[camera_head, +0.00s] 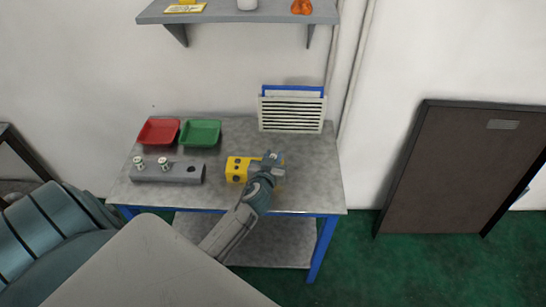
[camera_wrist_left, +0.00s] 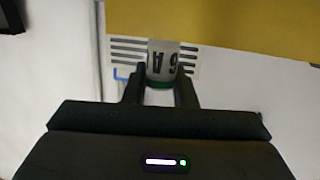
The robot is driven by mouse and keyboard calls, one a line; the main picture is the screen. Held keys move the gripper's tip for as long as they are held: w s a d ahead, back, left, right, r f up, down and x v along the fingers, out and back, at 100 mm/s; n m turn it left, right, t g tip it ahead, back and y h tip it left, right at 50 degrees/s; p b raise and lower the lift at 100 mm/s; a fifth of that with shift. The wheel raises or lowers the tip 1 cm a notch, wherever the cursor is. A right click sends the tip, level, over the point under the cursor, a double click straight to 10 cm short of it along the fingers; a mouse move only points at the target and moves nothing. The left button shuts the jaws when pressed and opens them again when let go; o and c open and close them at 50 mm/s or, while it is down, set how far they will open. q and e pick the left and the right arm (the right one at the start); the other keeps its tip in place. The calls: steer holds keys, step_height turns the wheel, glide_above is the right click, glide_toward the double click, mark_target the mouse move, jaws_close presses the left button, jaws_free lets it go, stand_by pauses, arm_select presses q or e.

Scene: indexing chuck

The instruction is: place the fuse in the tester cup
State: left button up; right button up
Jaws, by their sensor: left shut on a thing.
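My left gripper (camera_head: 272,160) is over the right part of a yellow block (camera_head: 234,165) with dark round marks on its face, on the grey table. The arm and gripper hide part of the block in the head view. I cannot make out the tester cup. My right gripper is not in view.
A grey rack (camera_head: 178,175) holds two upright fuses (camera_head: 138,163) and has one empty hole. A red tray (camera_head: 158,132) and a green tray (camera_head: 200,133) sit behind it. A white louvred panel (camera_head: 292,115) stands at the back. The table's right side is clear.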

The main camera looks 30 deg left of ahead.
arm_select(q)
steer(key=shift+f, duration=0.2)
steer(key=o, duration=1)
steer(key=shift+r, duration=0.1)
steer(key=shift+r+p, duration=0.25)
steer(key=shift+p, duration=0.05)
steer(key=b+v, duration=0.3)
steer(key=v, duration=0.9)
steer(key=shift+f, duration=0.1)
